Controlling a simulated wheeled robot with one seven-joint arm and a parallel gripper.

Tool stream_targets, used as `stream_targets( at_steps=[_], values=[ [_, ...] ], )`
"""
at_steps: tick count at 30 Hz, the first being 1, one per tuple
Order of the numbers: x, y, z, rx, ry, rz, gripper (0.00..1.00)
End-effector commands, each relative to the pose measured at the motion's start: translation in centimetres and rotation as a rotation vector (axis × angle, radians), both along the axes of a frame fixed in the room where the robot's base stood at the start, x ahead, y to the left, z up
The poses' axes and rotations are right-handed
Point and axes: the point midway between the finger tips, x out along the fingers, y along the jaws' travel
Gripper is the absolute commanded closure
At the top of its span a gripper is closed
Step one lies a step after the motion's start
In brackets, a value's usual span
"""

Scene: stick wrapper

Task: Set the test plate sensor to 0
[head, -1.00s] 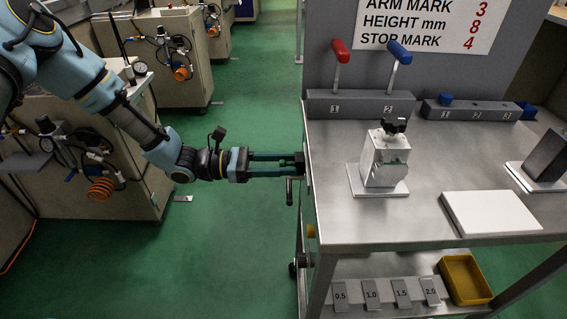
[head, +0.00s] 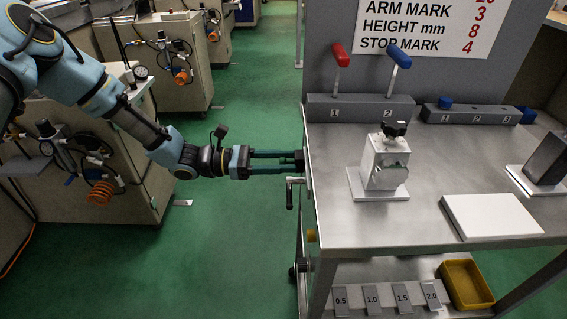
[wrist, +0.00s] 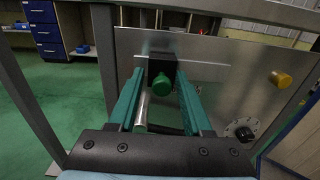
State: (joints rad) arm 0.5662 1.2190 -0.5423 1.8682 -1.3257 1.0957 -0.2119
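No part is labelled as the test plate sensor, so I cannot tell which it is. A pale upright device with a black top knob (head: 385,165) stands on a white base on the steel table. My gripper (head: 297,162) points at the table's left side panel. In the wrist view, its teal fingers stand apart, open, on either side of a green knob (wrist: 162,87) on a black block (wrist: 161,65). I see gaps beside the knob; contact at the tips is unclear. A metal crank handle (head: 289,198) hangs just below the fingers; a black dial with marks (wrist: 242,130) is at lower right.
A yellow button (wrist: 281,79) sits right of the green knob. The tabletop (head: 350,220) carries a white plate (head: 490,215), a dark tilted block (head: 547,160) and red (head: 340,60) and blue (head: 398,58) levers. A yellow bin (head: 466,283) is below. Green floor is clear left.

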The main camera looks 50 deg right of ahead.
Motion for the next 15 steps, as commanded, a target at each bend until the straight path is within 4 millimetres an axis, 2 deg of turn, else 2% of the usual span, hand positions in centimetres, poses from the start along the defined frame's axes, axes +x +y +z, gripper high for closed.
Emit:
stream_targets(
  at_steps=[3, 10, 15],
  values=[
    [0.3, -0.2, 0.1, -0.003, -0.002, 0.007, 0.44],
    [0.4, -0.1, 0.1, -0.002, -0.002, 0.005, 0.44],
    [1.8, 1.0, 0.0, -0.002, -0.002, 0.007, 0.44]
  ],
)
